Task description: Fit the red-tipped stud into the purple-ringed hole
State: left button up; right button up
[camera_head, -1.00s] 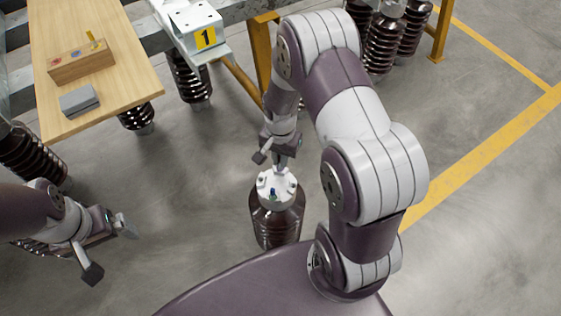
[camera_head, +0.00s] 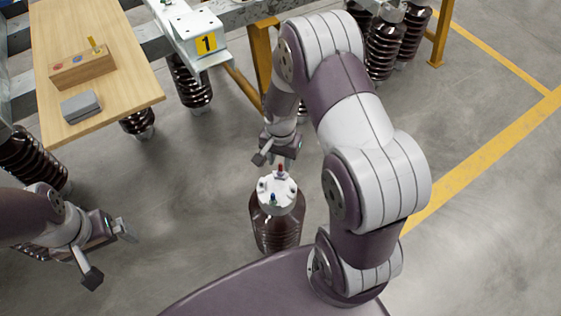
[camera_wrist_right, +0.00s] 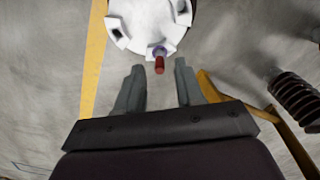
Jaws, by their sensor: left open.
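The red-tipped stud (camera_head: 281,172) stands upright on the far side of the white cap (camera_head: 284,199) of a dark insulator. In the right wrist view, its red end (camera_wrist_right: 159,65) points toward me, and the purple ring (camera_wrist_right: 152,50) shows around its base at the cap's edge. The stud appears to be in that hole; its depth is hidden. My right gripper (camera_head: 276,158) is open just above the stud, its fingers apart on either side and not touching it. My left gripper (camera_head: 110,254) is open and empty at the lower left.
A blue-tipped stud (camera_head: 273,199) stands at the cap's near side. A wooden block (camera_head: 82,70) with a yellow-tipped stud (camera_head: 92,44) and a grey box (camera_head: 82,106) sit on the wooden table (camera_head: 125,85). Several insulators stand around the frames behind.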

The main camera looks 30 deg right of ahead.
aim_at(280, 164)
notch_tip(280, 164, up, 9)
jog(key=p, duration=0.3)
jog(key=s+a+r+n+t, duration=0.1)
jog(key=s+a+r+n, duration=0.4)
jog(key=s+r+n, duration=0.2)
jog(key=s+n, duration=0.2)
jog(key=n, duration=0.1)
jog(key=shift+a+r+b, duration=0.15)
jog(key=shift+r+b, duration=0.15)
jog(key=shift+r, duration=0.1)
notch_tip(280, 164, up, 25)
jog(key=p, duration=2.4)
jog(key=shift+f+p, duration=0.15)
jog(key=shift+p, duration=0.2)
